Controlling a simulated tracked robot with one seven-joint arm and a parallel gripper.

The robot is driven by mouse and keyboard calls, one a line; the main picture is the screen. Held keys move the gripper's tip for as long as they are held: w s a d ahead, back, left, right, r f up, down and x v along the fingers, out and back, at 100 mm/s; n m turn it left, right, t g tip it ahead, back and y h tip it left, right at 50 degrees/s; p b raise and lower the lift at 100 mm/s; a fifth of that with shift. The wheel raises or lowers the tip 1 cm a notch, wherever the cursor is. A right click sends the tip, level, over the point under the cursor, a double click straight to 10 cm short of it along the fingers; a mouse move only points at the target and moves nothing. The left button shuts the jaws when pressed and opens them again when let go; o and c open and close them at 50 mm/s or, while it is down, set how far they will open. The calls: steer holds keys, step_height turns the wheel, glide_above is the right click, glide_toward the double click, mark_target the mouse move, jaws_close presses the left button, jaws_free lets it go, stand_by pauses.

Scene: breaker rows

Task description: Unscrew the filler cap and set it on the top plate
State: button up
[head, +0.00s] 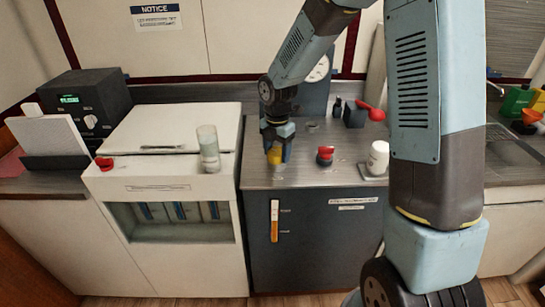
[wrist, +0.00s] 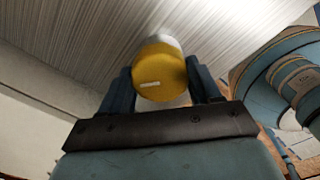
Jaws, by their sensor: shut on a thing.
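The yellow filler cap (head: 275,156) is at the left part of the metal top plate (head: 338,178) of the dark cabinet. My gripper (head: 276,148) points down over the plate and is shut on the cap. In the wrist view the round yellow cap (wrist: 160,77) sits between the two dark fingers of my gripper (wrist: 162,84), with a small white label on its face. A pale part shows just behind the cap. I cannot tell whether the cap still sits on a neck or is clear of it.
On the plate stand a red-topped knob (head: 325,156) and a white bottle (head: 378,158) to the right of my gripper. A red-handled valve (head: 370,112) is at the back. Left is a white unit (head: 170,180) with a clear cylinder (head: 208,148). The plate's front middle is clear.

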steer(key=n, duration=0.7)
steer(key=shift+w, duration=0.1)
steer(key=o, duration=0.9)
steer(key=m, duration=0.8)
steer(key=shift+m, duration=0.4)
steer(key=m, duration=0.9)
steer(key=shift+m, duration=0.3)
